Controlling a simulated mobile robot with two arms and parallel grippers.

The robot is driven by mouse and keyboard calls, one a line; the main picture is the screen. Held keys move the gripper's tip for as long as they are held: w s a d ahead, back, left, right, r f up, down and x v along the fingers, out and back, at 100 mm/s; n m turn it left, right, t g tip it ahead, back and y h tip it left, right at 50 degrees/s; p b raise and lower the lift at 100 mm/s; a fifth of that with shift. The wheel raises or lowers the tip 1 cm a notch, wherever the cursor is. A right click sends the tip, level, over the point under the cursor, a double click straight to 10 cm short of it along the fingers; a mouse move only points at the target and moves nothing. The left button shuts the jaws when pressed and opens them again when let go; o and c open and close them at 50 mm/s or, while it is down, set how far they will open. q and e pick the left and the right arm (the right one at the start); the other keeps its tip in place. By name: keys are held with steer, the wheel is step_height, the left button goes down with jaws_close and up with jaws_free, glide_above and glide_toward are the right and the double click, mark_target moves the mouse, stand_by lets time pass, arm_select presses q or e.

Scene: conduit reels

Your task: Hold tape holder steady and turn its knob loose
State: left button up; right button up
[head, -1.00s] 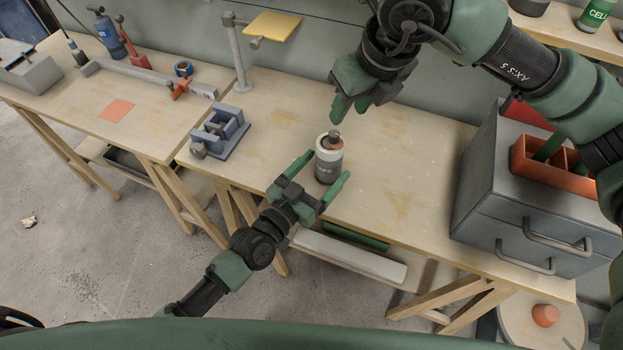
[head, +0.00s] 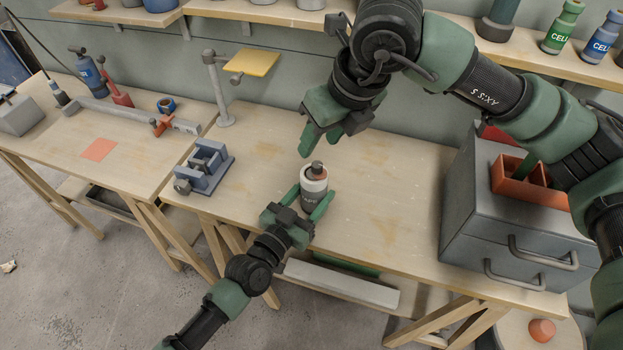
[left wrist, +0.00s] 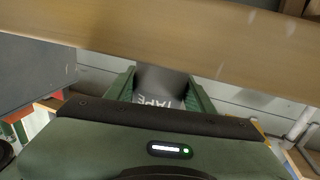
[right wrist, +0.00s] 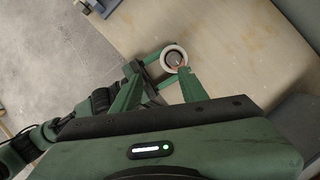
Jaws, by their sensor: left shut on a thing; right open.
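My left gripper (head: 312,206) is shut on the holder's lower body from the front. In the left wrist view the holder (left wrist: 163,88) shows its TAPE lettering between the green fingers. My right gripper (head: 318,138) is open and empty above the holder, apart from the knob. In the right wrist view the holder (right wrist: 174,57) shows from above, beyond the fingertips.
A blue vise (head: 205,167) stands to the left on the workbench (head: 390,190). A grey drawer cabinet (head: 480,215) with an orange tray (head: 520,188) stands at the right. A post with a yellow plate (head: 252,63) rises behind. The bench between holder and cabinet is clear.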

steer(key=s+a+r+n+g+y, duration=0.2)
steer(key=s+a+r+g+y, duration=0.2)
steer(key=s+a+r+y, duration=0.45)
steer(key=s+r+g+y, duration=0.3)
steer(key=r, duration=0.7)
steer(key=s+r+g+y, duration=0.3)
steer(key=s+r+y, duration=0.1)
steer(key=r, duration=0.6)
steer(key=m+t+h, duration=0.1)
steer(key=m+t, duration=1.9)
steer(key=m, duration=0.9)
glide_above(313, 163)
steer(key=s+d, duration=0.2)
steer(key=s, duration=0.2)
step_height(313, 163, down, 26)
steer(key=s+d+f+m+h, duration=0.1)
steer(key=d+f+m+h, duration=0.2)
steer(key=f, duration=0.4)
steer(key=s+d+f+m+h, duration=0.1)
steer(key=s+f+m+h, duration=0.15)
steer(key=f+m, duration=0.35)
steer(key=shift+n+t+h, duration=0.3)
steer(key=shift+n+t, duration=0.1)
steer(key=shift+n, duration=0.1)
steer(key=x, duration=0.4)
steer(key=f+x, duration=0.1)
steer(key=x, duration=0.6)
steer(key=shift+w+f, duration=0.2)
steer(key=shift+w, duration=0.3)
